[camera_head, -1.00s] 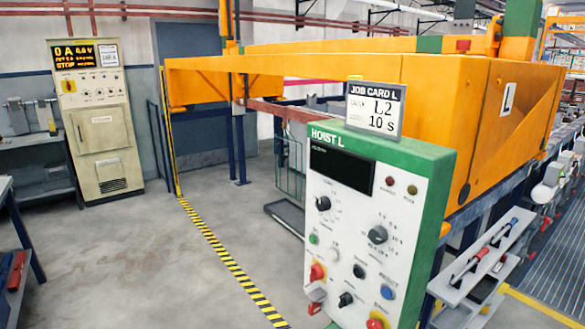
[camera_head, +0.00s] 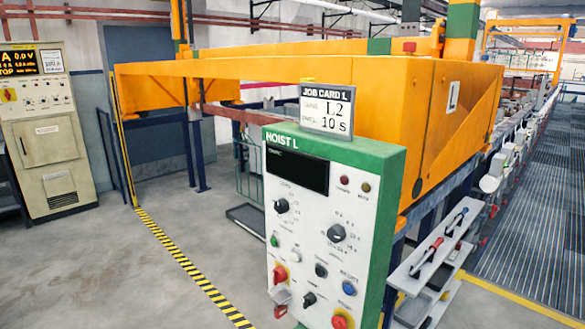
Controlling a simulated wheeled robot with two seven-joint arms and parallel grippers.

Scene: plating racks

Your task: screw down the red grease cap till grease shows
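I cannot make out a red grease cap for certain in the head view. Small red parts show on the white and green HOIST L panel (camera_head: 320,220): a red switch (camera_head: 281,273) at its lower left and a red button (camera_head: 341,321) at its bottom edge. A red cap-like part (camera_head: 409,47) sits on top of the orange hoist beam. No grease is visible. Neither of my grippers is in view.
A job card (camera_head: 327,108) reading L2, 10 S stands on the panel. A shelf with red- and blue-handled tools (camera_head: 440,250) is right of it. A beige cabinet (camera_head: 48,130) stands far left. Floor left of the yellow-black stripe (camera_head: 190,268) is clear.

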